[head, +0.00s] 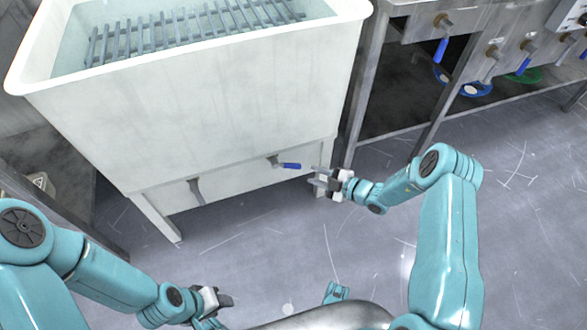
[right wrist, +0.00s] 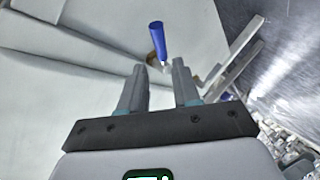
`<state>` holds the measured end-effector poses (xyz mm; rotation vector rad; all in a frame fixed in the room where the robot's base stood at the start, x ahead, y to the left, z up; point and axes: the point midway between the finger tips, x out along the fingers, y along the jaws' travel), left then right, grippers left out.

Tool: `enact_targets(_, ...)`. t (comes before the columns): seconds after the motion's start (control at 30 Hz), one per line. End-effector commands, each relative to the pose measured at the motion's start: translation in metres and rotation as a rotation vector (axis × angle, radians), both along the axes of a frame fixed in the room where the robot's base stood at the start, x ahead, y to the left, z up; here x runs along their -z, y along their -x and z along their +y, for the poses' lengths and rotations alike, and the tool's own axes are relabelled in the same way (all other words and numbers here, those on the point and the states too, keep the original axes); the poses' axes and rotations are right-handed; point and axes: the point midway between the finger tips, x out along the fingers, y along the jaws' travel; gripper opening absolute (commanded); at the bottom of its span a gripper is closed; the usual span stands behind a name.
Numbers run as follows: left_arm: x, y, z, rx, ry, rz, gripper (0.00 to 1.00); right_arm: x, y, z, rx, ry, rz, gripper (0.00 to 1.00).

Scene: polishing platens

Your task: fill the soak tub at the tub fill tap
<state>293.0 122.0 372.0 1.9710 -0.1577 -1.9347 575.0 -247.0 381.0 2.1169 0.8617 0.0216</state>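The white soak tub (head: 230,100) stands on a stand at the upper left in the head view, with a metal slatted rack (head: 190,30) inside. The inside looks pale blue-green; I cannot tell the water level for sure. A tap with a blue lever handle (head: 291,166) sits low on the tub stand's front. My right gripper (head: 318,182) is open and empty, just right of the blue handle. In the right wrist view the blue handle (right wrist: 157,40) lies beyond the parted fingertips (right wrist: 158,72), not touching. My left gripper (head: 222,306) is low in the head view, away from the tub.
A grey spout or lever (head: 195,190) is on the stand's left front. A steel bench (head: 470,25) with several blue-handled taps stands at the right, with blue (head: 475,89) and green (head: 524,76) round things beneath. The scratched grey floor (head: 290,235) in front is clear.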

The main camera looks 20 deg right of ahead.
Motion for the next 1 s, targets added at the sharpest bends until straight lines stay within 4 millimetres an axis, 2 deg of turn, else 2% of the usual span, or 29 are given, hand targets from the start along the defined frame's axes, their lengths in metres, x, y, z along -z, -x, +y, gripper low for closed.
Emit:
enact_targets(0.03,0.008,-0.001,0.001,-0.004,0.0,-0.002,0.43,0.008,-0.01,0.009,-0.005,0.002,-0.004,0.32)
enact_targets(0.2,0.021,-0.004,0.004,-0.015,-0.003,-0.007,0.43,0.019,-0.04,0.031,-0.002,0.001,-0.003,0.32)
enact_targets(0.4,0.032,-0.007,0.007,-0.027,-0.005,-0.012,0.43,0.028,-0.066,0.049,0.0,0.002,-0.002,0.32)
enact_targets(0.6,0.036,-0.008,0.008,-0.032,-0.006,-0.013,0.43,0.03,-0.078,0.057,0.002,0.002,0.0,0.32)
enact_targets(0.87,0.035,-0.008,0.008,-0.032,-0.006,-0.014,0.43,0.029,-0.079,0.058,0.002,0.001,0.0,0.32)
enact_targets(0.9,0.035,-0.008,0.008,-0.032,-0.006,-0.014,0.43,0.029,-0.079,0.058,0.002,0.001,0.0,0.25)
enact_targets(0.97,0.035,-0.008,0.008,-0.031,-0.006,-0.015,0.43,0.029,-0.079,0.057,0.002,0.001,0.0,0.05)
enact_targets(1.0,0.035,-0.008,0.008,-0.031,-0.006,-0.015,0.43,0.029,-0.079,0.057,0.002,0.001,0.0,0.0)
